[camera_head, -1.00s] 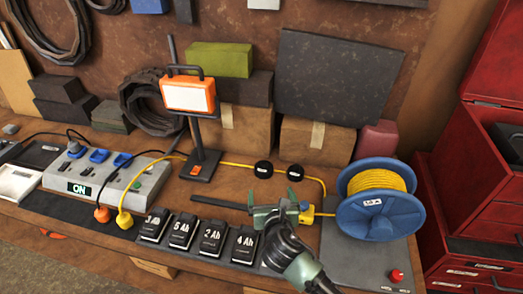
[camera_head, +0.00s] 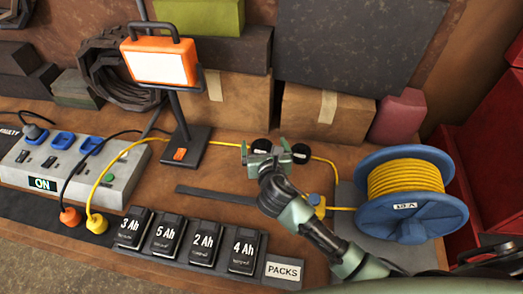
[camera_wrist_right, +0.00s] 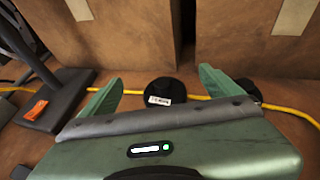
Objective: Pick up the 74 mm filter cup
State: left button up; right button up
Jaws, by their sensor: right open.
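Two round black cups stand on the bench by the yellow cable. The left cup (camera_head: 262,146) shows partly behind my right gripper (camera_head: 265,151); the right cup (camera_head: 300,153) is just right of the gripper. In the right wrist view, one black cup with a white label (camera_wrist_right: 162,91) lies ahead, in line with the gap between my open, empty fingers (camera_wrist_right: 158,80). The other cup (camera_wrist_right: 248,89) is partly hidden by the right finger. The label writing is too small to read, so I cannot tell which is 74 mm. My left gripper is not in view.
Cardboard boxes (camera_head: 328,114) stand behind the cups. An orange work lamp (camera_head: 159,62) is at left, a blue cable reel (camera_head: 412,215) at right. Several battery packs (camera_head: 187,240) line the front edge. A dark flat bar (camera_head: 215,197) lies left of my arm.

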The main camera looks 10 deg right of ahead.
aim_at(263, 148)
jog(key=f+b, duration=0.1)
jog(key=f, duration=0.1)
jog(key=f+b, duration=0.1)
jog(key=shift+w+f+b, duration=0.2)
jog(key=shift+f+b, duration=0.2)
jog(key=shift+w+f, duration=0.1)
jog(key=shift+f, duration=0.15)
jog(key=shift+x, duration=3.8)
jog(key=shift+r, duration=0.15)
jog(key=c, duration=1.7)
jog(key=shift+r, duration=0.1)
